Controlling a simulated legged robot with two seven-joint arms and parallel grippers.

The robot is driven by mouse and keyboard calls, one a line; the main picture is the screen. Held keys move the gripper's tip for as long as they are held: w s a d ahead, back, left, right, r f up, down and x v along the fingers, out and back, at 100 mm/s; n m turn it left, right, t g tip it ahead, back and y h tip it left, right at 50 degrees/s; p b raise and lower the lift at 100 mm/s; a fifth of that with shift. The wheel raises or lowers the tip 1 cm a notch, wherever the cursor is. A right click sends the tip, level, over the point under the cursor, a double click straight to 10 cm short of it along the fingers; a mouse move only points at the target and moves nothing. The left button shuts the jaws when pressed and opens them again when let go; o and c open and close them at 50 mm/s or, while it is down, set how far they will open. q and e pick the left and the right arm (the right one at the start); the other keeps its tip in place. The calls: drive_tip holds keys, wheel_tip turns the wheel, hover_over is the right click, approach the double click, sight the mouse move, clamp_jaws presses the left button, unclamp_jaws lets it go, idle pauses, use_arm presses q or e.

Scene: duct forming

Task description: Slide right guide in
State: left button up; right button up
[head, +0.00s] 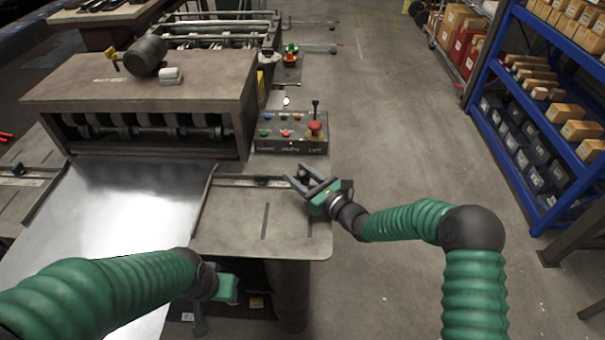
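The right guide (203,192) is a thin dark rail along the right edge of the shiny metal sheet (135,205). A crossbar (240,182) with a small dark block (262,181) runs from it to the right across the table. My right gripper (294,173) is open and empty, its two fingers pointing left near the right end of that crossbar; I cannot tell whether it touches. The left guide (45,192) lies along the sheet's left edge.
The forming machine (150,95) stands behind the sheet, with a hammer-like tool (145,56) on top. A blue shelf (510,120) stands far right. The floor between is clear.

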drive_tip(key=shift+d, duration=0.2)
drive_tip(key=shift+s+d, duration=0.15)
drive_tip(key=shift+d, duration=0.15)
drive_tip(key=v, duration=1.6)
drive_tip(key=shift+a, duration=0.1)
